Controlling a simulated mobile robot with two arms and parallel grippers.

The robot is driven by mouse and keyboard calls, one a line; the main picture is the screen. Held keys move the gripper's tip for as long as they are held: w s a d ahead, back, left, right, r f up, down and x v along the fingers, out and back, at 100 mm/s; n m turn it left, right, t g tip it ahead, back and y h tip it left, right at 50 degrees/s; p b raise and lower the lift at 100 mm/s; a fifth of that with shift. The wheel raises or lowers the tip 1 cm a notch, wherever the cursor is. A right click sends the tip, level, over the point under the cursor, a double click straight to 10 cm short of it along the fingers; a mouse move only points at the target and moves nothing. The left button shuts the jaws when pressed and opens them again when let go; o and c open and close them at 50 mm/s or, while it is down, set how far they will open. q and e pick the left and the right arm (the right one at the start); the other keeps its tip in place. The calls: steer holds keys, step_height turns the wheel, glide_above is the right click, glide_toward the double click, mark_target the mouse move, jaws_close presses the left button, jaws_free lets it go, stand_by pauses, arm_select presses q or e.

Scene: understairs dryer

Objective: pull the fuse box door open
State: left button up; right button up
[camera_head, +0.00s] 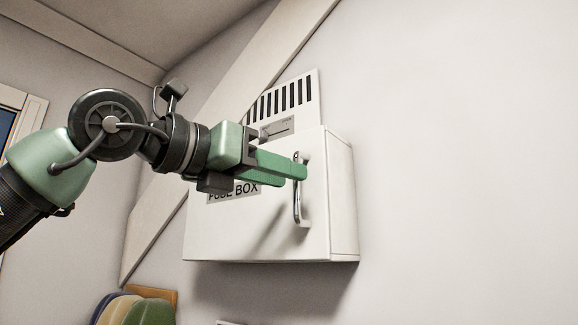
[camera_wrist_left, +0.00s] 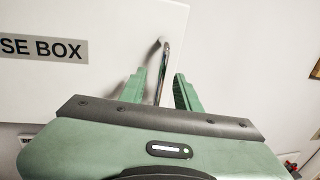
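The white fuse box (camera_head: 343,200) is mounted on the wall, and its front door (camera_head: 235,225) looks closed. A "FUSE BOX" label shows on the door, partly covered by my arm in the head view. A metal bar handle (camera_head: 298,212) stands upright near the door's right edge. My left gripper (camera_head: 295,175) is at the handle's middle height. In the left wrist view the handle (camera_wrist_left: 165,62) shows between the two separated green fingers of the left gripper (camera_wrist_left: 162,82), with visible gaps on both sides. Contact cannot be told. My right gripper is not in view.
A vented panel (camera_head: 285,100) rises above the box. A slanted trim board (camera_head: 235,95) runs behind it. Rounded coloured objects (camera_head: 150,311) stand below left. The wall right of the box is bare.

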arm_select(q)
steer(key=shift+x, duration=0.85)
steer(key=shift+d, duration=0.1)
jaws_close()
stand_by(0.7)
